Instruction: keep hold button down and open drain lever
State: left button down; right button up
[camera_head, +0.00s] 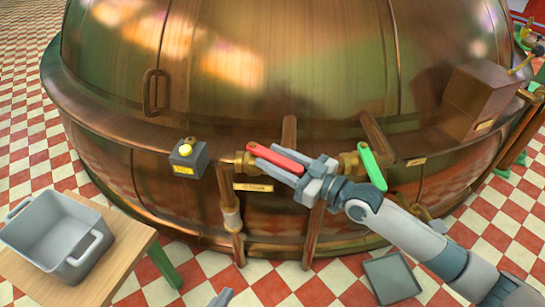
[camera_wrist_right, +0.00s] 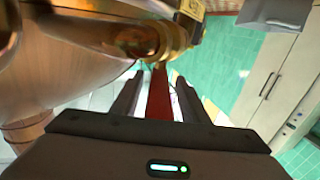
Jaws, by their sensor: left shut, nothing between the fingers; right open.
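The hold button (camera_head: 185,149) is a yellow knob on a grey box (camera_head: 189,163) on the copper kettle's front ledge. Nothing touches it. A red lever (camera_head: 272,156) on a brass valve extends right along the kettle's front. A green lever (camera_head: 373,166) sits on another valve further right. I cannot read the labels to tell which is the drain lever. My right gripper (camera_head: 300,174) is open at the red lever's free end. In the right wrist view the red lever (camera_wrist_right: 159,98) lies between its open fingers (camera_wrist_right: 157,95). My left gripper (camera_head: 222,298) is shut and empty, low at the bottom edge, far from the button.
The large copper kettle (camera_head: 240,70) fills the back. A grey tub (camera_head: 60,235) stands on a wooden table (camera_head: 125,255) at the left. A dark grey tray (camera_head: 391,278) lies on the checkered floor below. Copper pipes run down under the valves.

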aim_at(298, 168)
jog(key=shift+v, duration=3.45)
